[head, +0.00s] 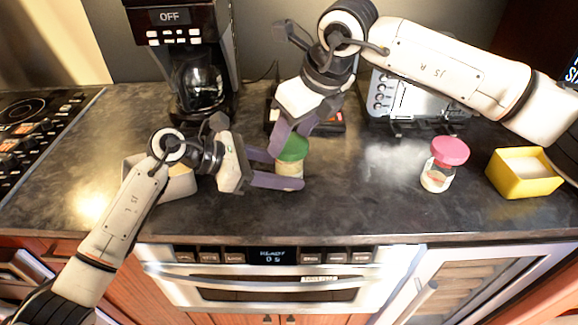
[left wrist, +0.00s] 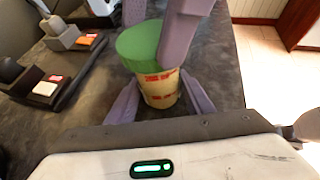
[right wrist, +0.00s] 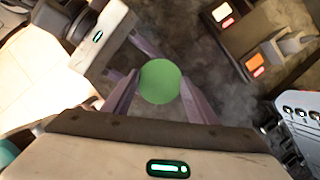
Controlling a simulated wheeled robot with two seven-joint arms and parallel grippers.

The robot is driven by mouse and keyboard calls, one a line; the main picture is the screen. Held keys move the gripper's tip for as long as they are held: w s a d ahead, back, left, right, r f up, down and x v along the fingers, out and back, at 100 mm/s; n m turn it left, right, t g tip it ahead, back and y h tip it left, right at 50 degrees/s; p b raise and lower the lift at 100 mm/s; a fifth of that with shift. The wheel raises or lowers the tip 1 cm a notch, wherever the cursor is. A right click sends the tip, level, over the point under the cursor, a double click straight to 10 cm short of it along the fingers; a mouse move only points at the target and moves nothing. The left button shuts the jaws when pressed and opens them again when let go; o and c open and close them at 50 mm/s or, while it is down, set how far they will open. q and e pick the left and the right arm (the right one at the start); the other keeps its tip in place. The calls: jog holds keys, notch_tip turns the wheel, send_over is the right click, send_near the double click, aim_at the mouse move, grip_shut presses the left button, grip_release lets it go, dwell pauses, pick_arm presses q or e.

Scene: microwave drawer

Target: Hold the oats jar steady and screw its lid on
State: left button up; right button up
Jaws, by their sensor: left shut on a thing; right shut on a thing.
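The oats jar (head: 289,170) stands on the dark counter with its green lid (head: 294,148) on top. In the left wrist view the jar (left wrist: 160,90) is cream with red markings, and the lid (left wrist: 140,46) sits on it; I cannot tell how tightly. My left gripper (head: 276,171) is shut on the jar's body from the left, a finger on each side. My right gripper (head: 290,140) comes down from above and is shut on the lid. In the right wrist view the round lid (right wrist: 160,82) lies between the purple fingers and hides the jar.
A pink-lidded jar (head: 442,170) and a yellow box (head: 524,172) stand to the right. A coffee maker (head: 190,75) and toaster (head: 400,95) are at the back. A pale box (head: 181,183) is partly behind my left arm. The counter's front edge is close.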

jog(key=m, duration=0.1)
jog(key=m+h, duration=0.1)
jog(key=m, duration=0.1)
jog(key=a+m+t, duration=0.1)
jog(key=m, duration=0.1)
jog(key=shift+s+h, duration=0.3)
jog(key=m+h, duration=0.1)
jog(key=m, duration=0.3)
jog(key=shift+h, duration=0.3)
jog(key=m+h, duration=0.1)
jog(key=m, duration=0.3)
jog(key=shift+w+d+m+h, duration=0.1)
jog(key=shift+d+m+h, duration=0.05)
jog(key=shift+m+h, duration=0.25)
jog(key=m, duration=0.2)
jog(key=m+g+h, duration=0.1)
jog(key=m, duration=0.1)
jog(key=shift+d+h, duration=0.15)
jog(key=shift+h, duration=0.15)
jog(key=shift+d+m, duration=0.15)
jog(key=shift+m, duration=0.15)
jog(key=o, duration=1.1)
jog(key=shift+w, duration=0.1)
jog(key=shift+r, duration=0.15)
jog(key=shift+r, duration=2.4)
